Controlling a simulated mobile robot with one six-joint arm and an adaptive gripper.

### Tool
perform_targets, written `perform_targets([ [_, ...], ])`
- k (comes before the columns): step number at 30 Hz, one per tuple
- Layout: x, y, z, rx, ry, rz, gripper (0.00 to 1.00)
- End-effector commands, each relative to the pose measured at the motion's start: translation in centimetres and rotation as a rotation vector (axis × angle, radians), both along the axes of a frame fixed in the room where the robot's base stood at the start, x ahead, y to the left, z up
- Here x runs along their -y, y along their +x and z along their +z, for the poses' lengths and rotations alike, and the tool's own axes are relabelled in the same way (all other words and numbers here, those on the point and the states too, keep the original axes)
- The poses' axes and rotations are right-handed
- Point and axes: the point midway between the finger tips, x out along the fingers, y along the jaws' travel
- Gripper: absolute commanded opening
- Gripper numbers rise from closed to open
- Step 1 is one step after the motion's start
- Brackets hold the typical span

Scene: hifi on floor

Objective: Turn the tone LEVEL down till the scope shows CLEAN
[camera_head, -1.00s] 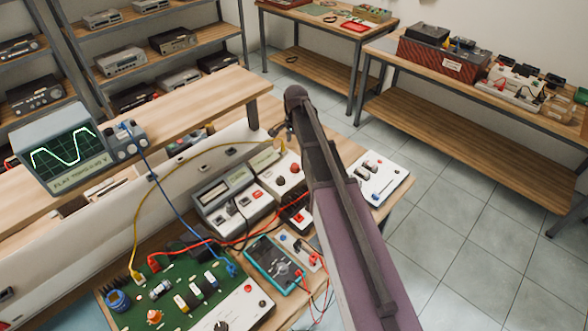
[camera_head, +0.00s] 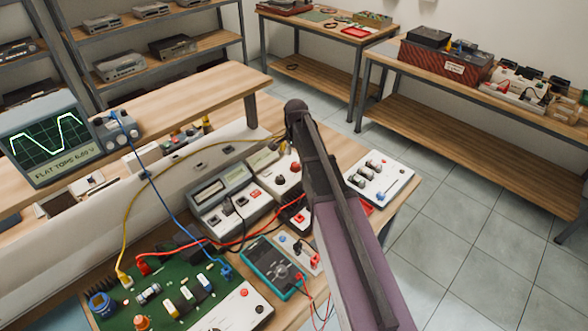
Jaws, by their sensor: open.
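The scope (camera_head: 45,140) stands on the raised shelf at the left. Its screen shows a green wave with flattened peaks and a label reading FLAT TOPS with a voltage, about 6.60 V. A light box with dark and red knobs (camera_head: 281,181) stands just left of my arm, beside a grey unit with a display (camera_head: 221,187). I cannot read which knob is LEVEL. My arm crosses the middle of the view. My gripper (camera_head: 285,139) is mostly hidden at its far end, above the back of the knob box. I see nothing held in it.
A green circuit board (camera_head: 165,290), a teal meter (camera_head: 270,266) and a white panel with dark knobs (camera_head: 380,177) lie on the bench. Yellow, blue and red leads cross it. The tiled floor at right is clear. Side benches stand behind.

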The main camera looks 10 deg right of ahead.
Motion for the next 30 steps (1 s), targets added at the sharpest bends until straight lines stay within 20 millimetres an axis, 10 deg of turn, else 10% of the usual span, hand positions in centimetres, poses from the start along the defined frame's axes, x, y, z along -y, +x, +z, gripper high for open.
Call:
perform_targets([
  [30, 0.0, 0.0, -3.6, 0.000, 0.000, 0.000, 0.73],
])
